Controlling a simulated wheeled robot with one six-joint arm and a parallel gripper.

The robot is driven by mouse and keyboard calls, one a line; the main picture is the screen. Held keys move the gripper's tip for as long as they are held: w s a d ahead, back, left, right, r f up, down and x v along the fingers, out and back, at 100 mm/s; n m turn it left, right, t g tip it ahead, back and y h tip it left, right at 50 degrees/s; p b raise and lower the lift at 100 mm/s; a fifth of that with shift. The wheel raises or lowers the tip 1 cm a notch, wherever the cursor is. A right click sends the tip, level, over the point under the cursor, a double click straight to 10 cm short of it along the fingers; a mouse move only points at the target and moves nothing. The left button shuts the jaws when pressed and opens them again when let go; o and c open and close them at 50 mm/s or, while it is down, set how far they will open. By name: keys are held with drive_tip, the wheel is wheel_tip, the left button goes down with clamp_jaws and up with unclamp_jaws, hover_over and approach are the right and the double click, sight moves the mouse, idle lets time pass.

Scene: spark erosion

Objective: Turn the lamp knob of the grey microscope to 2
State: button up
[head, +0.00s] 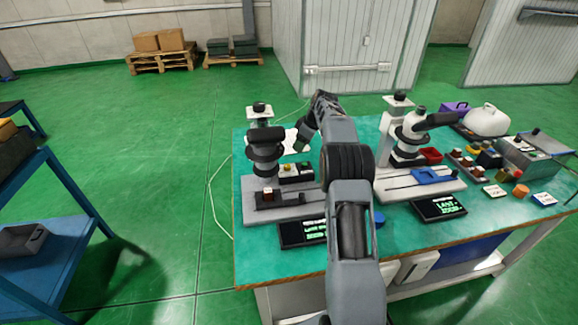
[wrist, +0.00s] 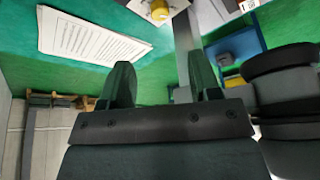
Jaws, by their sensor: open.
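The grey microscope (head: 264,152) stands on the left part of the teal table, with a dark ringed body and a grey base. A yellow knob (head: 289,168) shows beside its column; I cannot tell whether it is the lamp knob, and no scale mark is readable. A yellow round part on a pale plate (wrist: 160,10) shows at the top edge of the wrist view. My gripper (head: 303,139) is open and empty, above the table just right of the microscope's body. In the wrist view my gripper (wrist: 160,82) has its fingers apart, with a grey bar beyond them.
A white microscope (head: 410,135) stands to the right, with a red tray (head: 431,155) and blue part by it. A printed sheet (wrist: 92,38) lies on the table. Dark displays (head: 440,207) sit at the front.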

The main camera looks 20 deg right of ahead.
sight(288, 166)
drive_tip(key=p+x, duration=0.1)
drive_tip(key=x, duration=1.2)
drive_tip(key=shift+w+f, duration=0.1)
drive_tip(key=shift+w, duration=0.1)
drive_tip(key=c, duration=0.9)
drive_tip(key=shift+a, duration=0.1)
drive_tip(key=shift+s+f+m+t+h+b, duration=0.15)
drive_tip(key=shift+m+t+h+b, duration=0.2)
drive_tip(key=shift+m+b, duration=0.8)
drive_tip(key=shift+a+m+t+h+b, duration=0.1)
drive_tip(key=shift+m+t+h+b, duration=0.25)
drive_tip(key=shift+m, duration=1)
drive_tip(key=shift+a+m+t+h+b, duration=0.1)
drive_tip(key=shift+m+h+b, duration=0.4)
drive_tip(key=shift+m, duration=0.8)
